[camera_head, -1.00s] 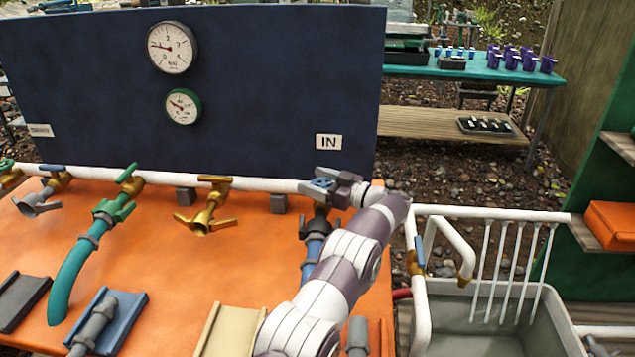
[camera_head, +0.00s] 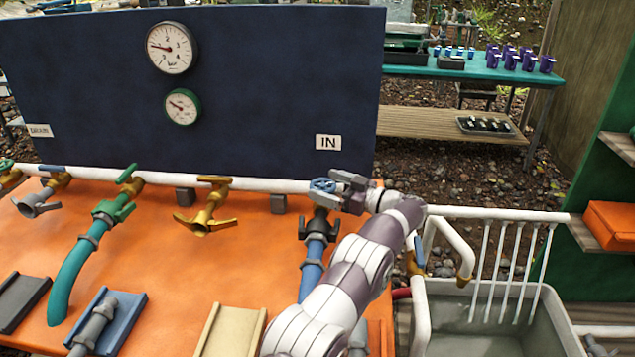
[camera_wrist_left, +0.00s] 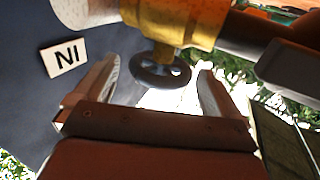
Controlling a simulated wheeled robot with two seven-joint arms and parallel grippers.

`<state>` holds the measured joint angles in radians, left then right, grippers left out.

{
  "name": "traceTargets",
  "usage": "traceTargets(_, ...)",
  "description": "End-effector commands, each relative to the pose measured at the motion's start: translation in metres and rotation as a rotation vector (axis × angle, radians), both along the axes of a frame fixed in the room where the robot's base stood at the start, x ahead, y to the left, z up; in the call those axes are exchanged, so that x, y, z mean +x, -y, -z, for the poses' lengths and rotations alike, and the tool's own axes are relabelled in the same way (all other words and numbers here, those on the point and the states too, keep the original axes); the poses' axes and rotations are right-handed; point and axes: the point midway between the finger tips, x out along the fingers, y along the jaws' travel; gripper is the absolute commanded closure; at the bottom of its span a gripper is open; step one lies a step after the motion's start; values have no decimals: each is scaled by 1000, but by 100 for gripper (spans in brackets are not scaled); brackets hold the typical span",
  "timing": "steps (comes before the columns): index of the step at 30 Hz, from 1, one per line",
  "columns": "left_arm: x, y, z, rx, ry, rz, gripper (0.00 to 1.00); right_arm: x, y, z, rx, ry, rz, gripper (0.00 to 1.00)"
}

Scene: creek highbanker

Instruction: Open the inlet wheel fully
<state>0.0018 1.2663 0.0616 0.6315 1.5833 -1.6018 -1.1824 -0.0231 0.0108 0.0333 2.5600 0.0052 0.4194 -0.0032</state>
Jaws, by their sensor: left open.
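The inlet wheel (camera_head: 322,185) is a small blue-grey handwheel on the white pipe, below the IN label (camera_head: 328,142). In the left wrist view the wheel (camera_wrist_left: 160,74) looks dark, below a brass valve body (camera_wrist_left: 180,22). My left gripper (camera_head: 336,186) is at the wheel from the right in the head view. In the left wrist view its two fingers (camera_wrist_left: 155,88) are apart, one on each side of the wheel, with gaps visible. The gripper partly hides the wheel in the head view. My right gripper is not in view.
A blue hose with a dark fitting (camera_head: 316,228) hangs just below the wheel. A gold tap (camera_head: 207,207) and a green tap (camera_head: 118,206) are to the left. A grey basin (camera_head: 500,315) with white rails stands at the right. The navy panel (camera_head: 270,70) rises behind the pipe.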

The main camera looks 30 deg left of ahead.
Motion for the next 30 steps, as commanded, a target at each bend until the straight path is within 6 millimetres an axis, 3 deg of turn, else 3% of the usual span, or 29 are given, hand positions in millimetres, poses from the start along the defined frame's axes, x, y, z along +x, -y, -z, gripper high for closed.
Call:
traceTargets(3,2,34,0,0,0,4,3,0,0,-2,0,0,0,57)
traceTargets(9,3,73,1,-1,0,1,3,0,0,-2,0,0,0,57)
traceTargets(13,3,82,1,-1,0,-1,3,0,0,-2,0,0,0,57)
traceTargets(22,3,81,0,-2,6,-3,3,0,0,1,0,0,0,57)
traceTargets(26,-4,74,-45,-11,83,-14,3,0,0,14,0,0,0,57)
traceTargets(30,-35,58,-94,27,71,13,3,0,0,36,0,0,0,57)
